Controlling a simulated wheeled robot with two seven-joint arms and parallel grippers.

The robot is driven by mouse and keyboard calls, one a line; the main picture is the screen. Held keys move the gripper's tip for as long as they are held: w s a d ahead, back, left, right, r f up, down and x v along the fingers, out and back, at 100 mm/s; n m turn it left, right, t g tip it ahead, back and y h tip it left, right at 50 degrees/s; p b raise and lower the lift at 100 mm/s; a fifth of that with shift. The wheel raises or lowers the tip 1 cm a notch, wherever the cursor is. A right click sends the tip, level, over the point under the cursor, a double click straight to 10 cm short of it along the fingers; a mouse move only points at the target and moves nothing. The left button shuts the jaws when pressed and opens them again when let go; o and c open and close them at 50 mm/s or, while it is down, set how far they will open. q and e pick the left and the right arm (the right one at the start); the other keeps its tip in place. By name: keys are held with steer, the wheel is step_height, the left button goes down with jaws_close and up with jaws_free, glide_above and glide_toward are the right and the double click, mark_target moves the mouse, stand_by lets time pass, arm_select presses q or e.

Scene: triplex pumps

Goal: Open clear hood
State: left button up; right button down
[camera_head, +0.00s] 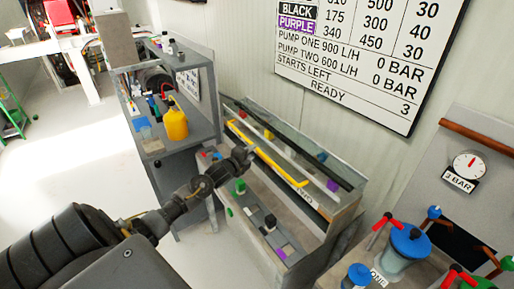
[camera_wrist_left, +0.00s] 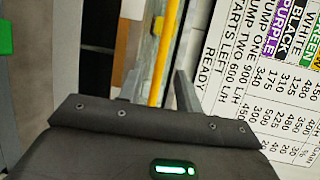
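The clear hood (camera_head: 288,143) is a long see-through cover on the grey bench unit in the middle of the head view. A yellow bar (camera_head: 268,158) runs along its front; I cannot tell how far the hood is raised. The bar also shows in the left wrist view (camera_wrist_left: 163,55), running lengthwise in the gap between the fingers. My left gripper (camera_head: 246,155) is close to the bar's middle-left stretch. Its fingers (camera_wrist_left: 158,90) are apart, with nothing visibly clamped. I cannot tell whether the bar lies between the fingertips or beyond them. My right gripper is not in view.
In front of the hood is a grey ledge (camera_head: 289,244) with coloured blocks. A shelf rack (camera_head: 187,133) with a yellow jug (camera_head: 175,122) stands left. Blue-lidded vessels (camera_head: 408,242) with red handles stand right. A lettered wall board (camera_head: 372,55) hangs behind.

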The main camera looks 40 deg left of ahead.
mark_target(257, 149)
arm_select(q)
steer(key=shift+w+a+f+p, duration=0.1)
steer(key=shift+w+f, duration=0.05)
steer(key=shift+w, duration=0.65)
steer(key=shift+w+a+f+p, duration=0.1)
steer(key=shift+w+f, duration=0.1)
steer(key=shift+w, duration=0.65)
steer(key=shift+w+f+p, duration=0.1)
steer(key=shift+w+f, duration=0.05)
steer(key=shift+w, duration=0.65)
steer(key=shift+c, duration=0.2)
jaws_close()
